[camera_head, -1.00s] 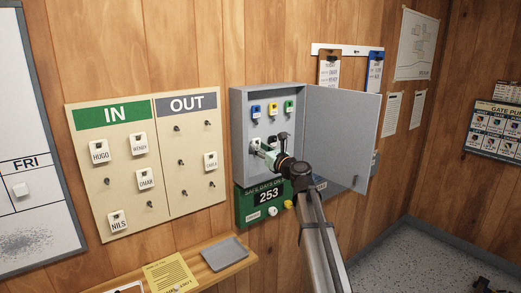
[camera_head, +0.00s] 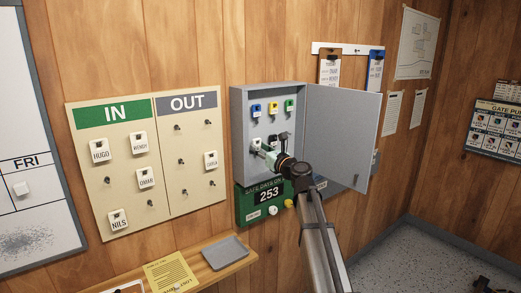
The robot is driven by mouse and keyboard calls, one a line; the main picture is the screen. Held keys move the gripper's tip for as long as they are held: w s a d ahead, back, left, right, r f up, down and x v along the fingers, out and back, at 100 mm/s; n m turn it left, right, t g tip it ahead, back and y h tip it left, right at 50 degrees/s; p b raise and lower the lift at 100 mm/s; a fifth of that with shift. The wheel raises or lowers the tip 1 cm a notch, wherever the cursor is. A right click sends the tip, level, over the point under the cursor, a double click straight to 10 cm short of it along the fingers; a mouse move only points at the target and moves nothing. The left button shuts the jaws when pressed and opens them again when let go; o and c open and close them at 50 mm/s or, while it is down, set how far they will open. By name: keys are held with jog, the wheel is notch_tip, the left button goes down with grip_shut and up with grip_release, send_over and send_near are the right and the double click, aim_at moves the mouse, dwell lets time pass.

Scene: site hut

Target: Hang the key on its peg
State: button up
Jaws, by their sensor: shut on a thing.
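The grey key cabinet (camera_head: 239,130) is open on the wall. My gripper (camera_head: 263,150) reaches into the lower left of the cabinet, shut on a key with a pale tag (camera_head: 256,144). The tag is small and upright near the back panel; I cannot tell whether it touches a peg. My gripper and wrist hide much of the lower row, and the key's metal part cannot be made out.
The cabinet door (camera_head: 340,137) stands open to the right, close to my arm. A green safety-day sign (camera_head: 247,205) is just below the cabinet. The IN/OUT board (camera_head: 162,200) with name tags is at left. A shelf (camera_head: 243,262) below holds a grey tablet-like slab and a yellow paper.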

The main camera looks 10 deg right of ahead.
jog(key=o, duration=1)
jog(key=shift+s, duration=0.1)
